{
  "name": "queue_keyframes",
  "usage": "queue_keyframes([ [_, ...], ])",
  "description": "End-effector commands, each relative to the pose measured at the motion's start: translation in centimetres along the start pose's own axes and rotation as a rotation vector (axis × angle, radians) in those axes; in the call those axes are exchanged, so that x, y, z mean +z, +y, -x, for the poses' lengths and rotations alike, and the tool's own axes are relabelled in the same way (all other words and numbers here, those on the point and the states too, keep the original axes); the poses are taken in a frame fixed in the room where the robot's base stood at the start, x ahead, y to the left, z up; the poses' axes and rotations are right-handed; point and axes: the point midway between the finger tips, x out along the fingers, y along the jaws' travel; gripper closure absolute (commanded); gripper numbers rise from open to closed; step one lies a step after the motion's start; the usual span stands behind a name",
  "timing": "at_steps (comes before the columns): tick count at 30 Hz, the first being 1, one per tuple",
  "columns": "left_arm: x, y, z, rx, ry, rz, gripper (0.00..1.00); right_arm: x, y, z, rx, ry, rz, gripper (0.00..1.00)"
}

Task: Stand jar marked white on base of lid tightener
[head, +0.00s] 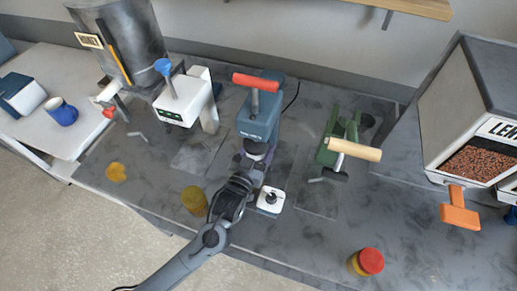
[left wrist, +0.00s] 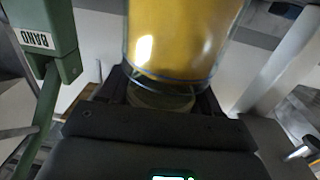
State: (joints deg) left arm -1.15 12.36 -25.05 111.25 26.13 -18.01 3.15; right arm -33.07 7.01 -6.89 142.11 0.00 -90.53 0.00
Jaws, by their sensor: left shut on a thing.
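My left gripper (head: 256,168) is at the blue lid tightener (head: 258,122) with the red handle. In the left wrist view, it is shut on a clear glass jar (left wrist: 185,40) with yellow contents, close in front of the camera. In the head view I cannot make out this jar or the tightener's base under it, as the gripper and arm cover that spot. I see no white mark on the held jar, and cannot tell whether it touches the base. My right gripper is not in view.
A yellow jar (head: 194,200) stands left of my arm, and a yellow round item (head: 115,172) lies farther left. A red-lidded jar (head: 370,261) stands at front right. A white press (head: 184,98) and a green device (head: 340,140) flank the tightener. The table's right front is mostly clear.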

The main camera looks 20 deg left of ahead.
Motion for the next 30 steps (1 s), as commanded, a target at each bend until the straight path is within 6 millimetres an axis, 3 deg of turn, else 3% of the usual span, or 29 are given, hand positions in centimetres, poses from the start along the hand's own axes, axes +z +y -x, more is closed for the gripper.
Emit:
queue_keyframes([
  [8,-0.1,0.0,0.0,0.0,0.004,0.001,0.83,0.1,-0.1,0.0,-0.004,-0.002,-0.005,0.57],
  [24,1.5,0.0,0.0,0.0,-0.004,-0.002,0.83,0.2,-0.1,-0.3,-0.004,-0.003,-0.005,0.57],
  [25,1.7,0.0,0.1,0.0,-0.008,-0.003,0.34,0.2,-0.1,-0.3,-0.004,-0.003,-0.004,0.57],
  [30,1.9,0.0,0.1,0.0,-0.011,-0.004,0.11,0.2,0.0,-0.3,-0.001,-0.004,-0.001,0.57],
])
